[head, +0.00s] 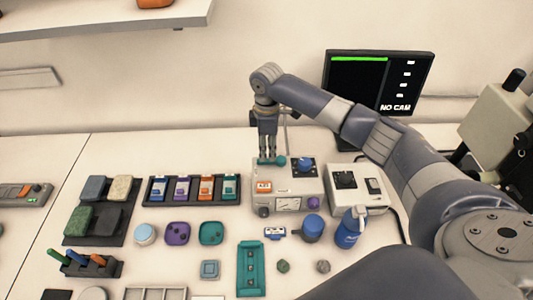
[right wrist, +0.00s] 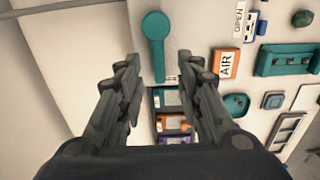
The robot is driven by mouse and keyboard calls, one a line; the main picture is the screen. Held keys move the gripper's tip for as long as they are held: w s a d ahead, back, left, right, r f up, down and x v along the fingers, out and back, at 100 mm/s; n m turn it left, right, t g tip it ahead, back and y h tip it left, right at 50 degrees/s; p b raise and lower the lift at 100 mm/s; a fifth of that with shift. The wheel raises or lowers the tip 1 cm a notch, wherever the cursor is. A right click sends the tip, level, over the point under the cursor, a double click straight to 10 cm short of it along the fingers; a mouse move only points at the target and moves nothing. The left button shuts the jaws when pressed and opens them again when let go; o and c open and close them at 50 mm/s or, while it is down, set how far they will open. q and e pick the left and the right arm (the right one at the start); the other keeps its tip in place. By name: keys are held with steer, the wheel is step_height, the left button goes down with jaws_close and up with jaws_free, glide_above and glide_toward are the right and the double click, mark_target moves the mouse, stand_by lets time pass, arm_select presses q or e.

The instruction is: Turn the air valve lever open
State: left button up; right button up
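The air valve lever (head: 281,160) is teal, a bar with a round knob at one end, on top of a light grey box (head: 287,186) with an orange AIR label (head: 264,187). In the right wrist view, the lever (right wrist: 155,34) stretches from its round knob down towards the space between my fingers. The AIR label (right wrist: 227,64) and an OPEN label (right wrist: 239,19) lie to its right. My right gripper (head: 268,160) points down over the lever's bar. Its fingers (right wrist: 160,65) are apart, with the lever's lower end between them in that view; contact cannot be told.
A blue knob (head: 304,164) is on the same box, right of the lever. A grey switch unit (head: 357,189) stands to the right. A black rack (head: 150,199) of coloured cartridges is to the left. A blue bottle (head: 349,230) and several small parts stand in front.

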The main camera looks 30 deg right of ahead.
steer(key=shift+f, duration=2.15)
steer(key=shift+w, duration=0.1)
jaws_close()
